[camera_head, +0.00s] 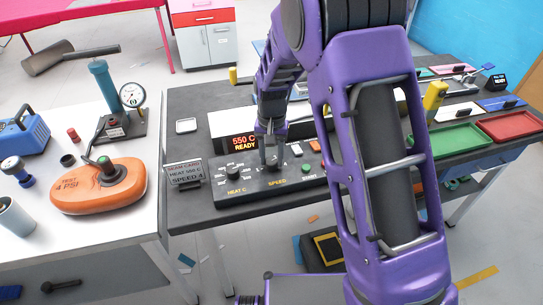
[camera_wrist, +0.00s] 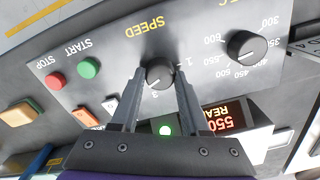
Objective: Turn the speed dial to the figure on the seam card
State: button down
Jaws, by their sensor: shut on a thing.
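The black speed dial (camera_wrist: 159,74) sits on the dark control panel (camera_wrist: 110,62) above the word SPEED in the head view. My gripper (camera_wrist: 159,78) is shut on the dial, a finger on each side. In the head view, my gripper (camera_head: 269,160) comes straight down on the dial and mostly hides it. The seam card (camera_head: 185,173) stands left of the panel and reads SPEED 4; its heat line is small, about 550 C. In the wrist view a 3 and a 1 show beside the dial. Its pale pointer mark seems to face near the 3, but is too small to read exactly.
The heat dial (camera_wrist: 243,44) is beside the speed dial. The display (camera_head: 243,143) reads 550 C READY. The green start button (camera_wrist: 88,68) and red stop button (camera_wrist: 55,81) are on the same panel. An orange inflatable (camera_head: 77,190) lies on the white table at left.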

aim_at(271, 161)
jog(key=shift+r+m+p, duration=0.1)
jog(key=shift+m+p, duration=0.2)
jog(key=shift+m, duration=1.8)
jog(key=shift+c, duration=2)
grip_release()
notch_tip(271, 161, up, 17)
jog(key=p, duration=0.1)
jog(key=shift+r, duration=0.15)
